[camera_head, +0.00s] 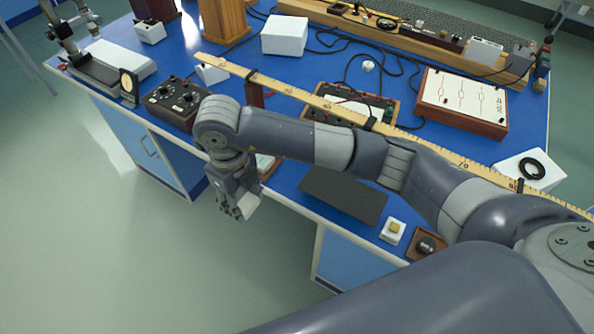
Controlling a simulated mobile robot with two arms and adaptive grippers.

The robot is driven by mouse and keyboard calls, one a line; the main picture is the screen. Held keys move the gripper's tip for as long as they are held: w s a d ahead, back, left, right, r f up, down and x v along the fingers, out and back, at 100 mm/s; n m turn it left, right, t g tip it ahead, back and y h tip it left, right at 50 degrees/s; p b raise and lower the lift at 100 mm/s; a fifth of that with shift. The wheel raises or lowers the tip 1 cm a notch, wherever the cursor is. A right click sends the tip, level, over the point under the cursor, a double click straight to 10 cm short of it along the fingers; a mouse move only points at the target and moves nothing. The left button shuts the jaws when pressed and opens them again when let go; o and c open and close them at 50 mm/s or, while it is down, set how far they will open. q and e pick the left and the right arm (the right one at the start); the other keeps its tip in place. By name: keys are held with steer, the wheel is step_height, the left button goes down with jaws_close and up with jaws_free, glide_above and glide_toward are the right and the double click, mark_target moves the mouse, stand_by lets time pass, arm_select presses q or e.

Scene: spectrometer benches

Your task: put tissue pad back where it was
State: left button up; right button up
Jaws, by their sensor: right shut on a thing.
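My right arm reaches in from the right across the bench. My right gripper (238,212) points down at the bench's front edge, over or just in front of it. It is shut on a small whitish thing (246,205), which looks like the tissue pad; the fingers hide part of it. A dark grey mat (343,195) lies bare on the blue bench top to the right of the gripper. My left gripper is not in view.
A long wooden scale (290,90) crosses the bench behind my arm. A black control box (175,100) stands left.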

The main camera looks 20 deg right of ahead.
steer(key=p, duration=0.3)
glide_above(284, 178)
steer(key=shift+s+a+f, duration=0.4)
steer(key=shift+f, duration=0.1)
steer(key=shift+w+d+f, duration=0.1)
steer(key=shift+w+d, duration=0.1)
steer(key=shift+d, duration=0.1)
steer(key=shift+w+d+f, duration=0.1)
steer(key=shift+f+p, duration=0.3)
steer(key=shift+p, duration=0.1)
step_height(284, 178, down, 2)
steer(key=shift+f+p, duration=0.1)
steer(key=shift+p, duration=0.4)
steer(key=shift+f, duration=0.3)
steer(key=shift+f, duration=0.15)
